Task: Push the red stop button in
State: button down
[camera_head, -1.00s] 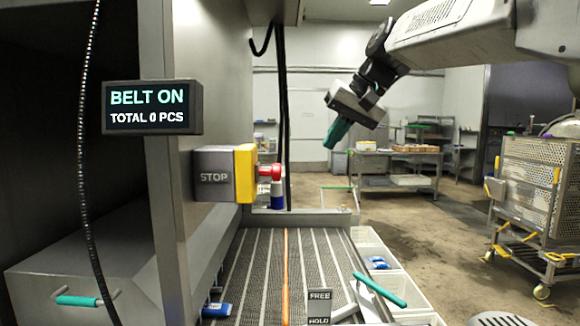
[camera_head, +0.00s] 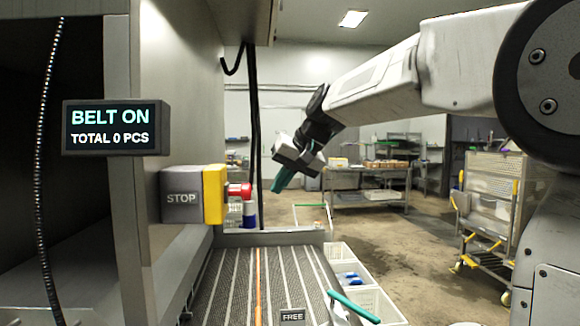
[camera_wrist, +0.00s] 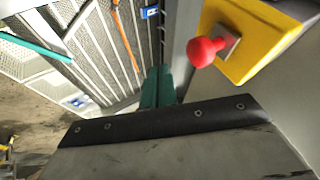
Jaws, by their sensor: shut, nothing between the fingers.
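The red stop button (camera_head: 238,190) sticks out to the right from a yellow plate (camera_head: 214,194) on the grey box marked STOP (camera_head: 181,197). In the wrist view the red button (camera_wrist: 203,52) stands out from its yellow housing (camera_wrist: 252,38), above and to the right of my fingertips. My gripper (camera_head: 281,181) has green fingers that are shut and empty, pointing down and left. It is to the right of the button and apart from it. In the wrist view the closed green fingers (camera_wrist: 158,87) show at the middle.
A display (camera_head: 116,128) reads BELT ON, TOTAL 0 PCS. The belt (camera_head: 240,280) runs below the button, with white bins (camera_head: 350,275) on its right. A black cable (camera_head: 254,130) hangs behind the button.

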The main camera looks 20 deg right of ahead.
jog(key=shift+w+a+f, duration=0.1)
jog(key=shift+w+a, duration=0.15)
jog(key=shift+a, duration=0.4)
jog(key=shift+w+a+f, duration=0.1)
jog(key=shift+w+a, duration=0.2)
jog(key=shift+a, duration=0.4)
jog(key=shift+w+a+f, duration=0.1)
jog(key=shift+w+a, duration=0.15)
jog(key=shift+a, duration=0.4)
jog(key=shift+w+a+r, duration=0.1)
jog(key=shift+w+a, duration=0.15)
jog(key=shift+a, duration=0.6)
jog(key=s+d+r, duration=0.6)
jog(key=d+r, duration=0.1)
jog(key=r, duration=0.1)
jog(key=shift+s+d, duration=0.15)
